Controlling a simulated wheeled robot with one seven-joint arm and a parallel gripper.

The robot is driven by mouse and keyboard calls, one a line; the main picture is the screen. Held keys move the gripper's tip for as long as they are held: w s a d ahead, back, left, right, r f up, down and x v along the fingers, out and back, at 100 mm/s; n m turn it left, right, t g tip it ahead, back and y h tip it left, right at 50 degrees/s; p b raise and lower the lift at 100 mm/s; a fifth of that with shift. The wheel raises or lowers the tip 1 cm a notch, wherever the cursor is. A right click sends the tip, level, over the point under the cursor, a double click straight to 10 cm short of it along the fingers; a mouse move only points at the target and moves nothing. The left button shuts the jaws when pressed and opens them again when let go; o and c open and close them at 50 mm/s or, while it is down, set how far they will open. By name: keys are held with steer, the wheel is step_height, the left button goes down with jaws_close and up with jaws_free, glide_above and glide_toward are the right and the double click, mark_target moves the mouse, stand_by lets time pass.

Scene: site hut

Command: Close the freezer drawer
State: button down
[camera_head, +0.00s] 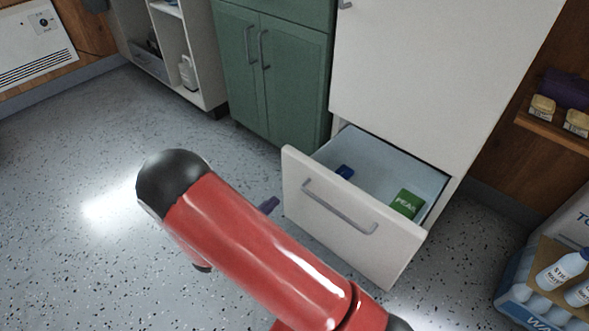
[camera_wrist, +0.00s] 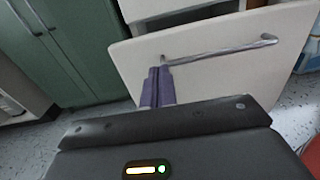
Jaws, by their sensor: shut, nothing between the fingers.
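The freezer drawer (camera_head: 330,215) is pulled out of the white fridge-freezer, low to the floor. Its white front has a grey bar handle (camera_head: 340,207). Inside lie a green box marked PEAS (camera_head: 406,203) and a small blue item (camera_head: 345,172). In the wrist view the drawer front (camera_wrist: 225,75) and handle (camera_wrist: 220,50) fill the upper right. My gripper (camera_wrist: 158,72) is shut and empty, its purple fingertips in front of the drawer front near the handle's left end. I cannot tell whether they touch it. In the head view only a purple finger part (camera_head: 269,205) shows beside my red arm.
The fridge-freezer body (camera_head: 440,70) stands behind the drawer. Green cabinets (camera_head: 270,80) stand to its left, then a white open shelf (camera_head: 185,50). A pack of water bottles (camera_head: 550,285) is on the right. Speckled floor at left is clear.

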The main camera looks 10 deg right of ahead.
mark_target(310, 170)
steer(key=x, duration=1.4)
steer(key=shift+w+a+p, duration=0.2)
steer(key=shift+p, duration=0.15)
steer(key=b+x, duration=0.4)
steer(key=x, duration=2)
steer(key=shift+w+d+r+b, duration=0.2)
steer(key=shift+w+r+b, duration=0.1)
steer(key=shift+w+b, duration=0.1)
steer(key=shift+d+r, duration=0.1)
